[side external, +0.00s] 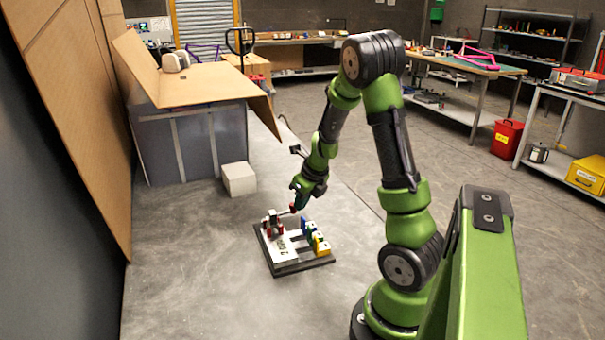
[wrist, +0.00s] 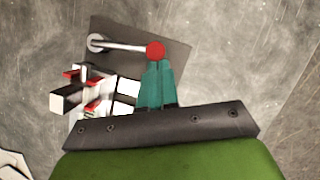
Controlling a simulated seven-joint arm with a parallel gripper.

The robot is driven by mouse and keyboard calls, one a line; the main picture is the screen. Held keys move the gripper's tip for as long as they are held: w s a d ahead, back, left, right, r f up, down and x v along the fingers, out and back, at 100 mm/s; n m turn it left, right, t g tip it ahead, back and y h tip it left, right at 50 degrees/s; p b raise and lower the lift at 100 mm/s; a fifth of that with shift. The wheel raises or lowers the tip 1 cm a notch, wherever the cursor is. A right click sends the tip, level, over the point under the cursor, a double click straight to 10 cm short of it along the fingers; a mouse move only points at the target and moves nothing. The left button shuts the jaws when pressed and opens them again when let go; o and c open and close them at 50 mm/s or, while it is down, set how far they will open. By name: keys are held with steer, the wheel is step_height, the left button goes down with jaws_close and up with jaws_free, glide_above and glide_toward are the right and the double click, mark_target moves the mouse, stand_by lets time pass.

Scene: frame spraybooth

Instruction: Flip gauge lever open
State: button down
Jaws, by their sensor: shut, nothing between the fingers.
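The gauge board (side external: 290,265) is a dark plate on the floor with a white labelled panel and several small coloured parts. In the wrist view, the lever (wrist: 122,46) is a pale rod with a round pivot at its left end and a red ball knob (wrist: 155,50) at its right end. My gripper (wrist: 156,64) has teal fingers that are shut, with tips right at the knob's lower edge; whether they touch cannot be told. In the side view my gripper (side external: 299,205) is low over the board's far edge, and the lever there is small and partly hidden.
Blue and yellow blocks (side external: 318,242) stand on the board's right side. A white cube (side external: 239,179) sits on the floor behind it, near a grey bin (side external: 190,145) with cardboard on top. A cardboard wall (side external: 75,110) is at left. The floor in front of the board is clear.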

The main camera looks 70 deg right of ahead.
steer(key=d+n, duration=0.1)
steer(key=w+d+n+y, duration=0.1)
steer(key=shift+w+n, duration=0.3)
steer(key=shift+n, duration=0.1)
steer(key=w+n, duration=0.1)
steer(key=w+d+n+y, duration=0.1)
steer(key=shift+d+n, duration=0.1)
steer(key=shift+n, duration=0.3)
steer(key=w+n, duration=0.1)
steer(key=w+n+y, duration=0.1)
steer(key=shift+w+d+n, duration=0.2)
steer(key=shift+d+n, duration=0.15)
steer(key=shift+n, duration=0.05)
steer(key=shift+w+n+y, duration=0.4)
steer(key=shift+w+n, duration=0.25)
steer(key=shift+n, duration=0.25)
steer(key=shift+w, duration=0.1)
steer(key=v, duration=1)
steer(key=shift+w, duration=0.15)
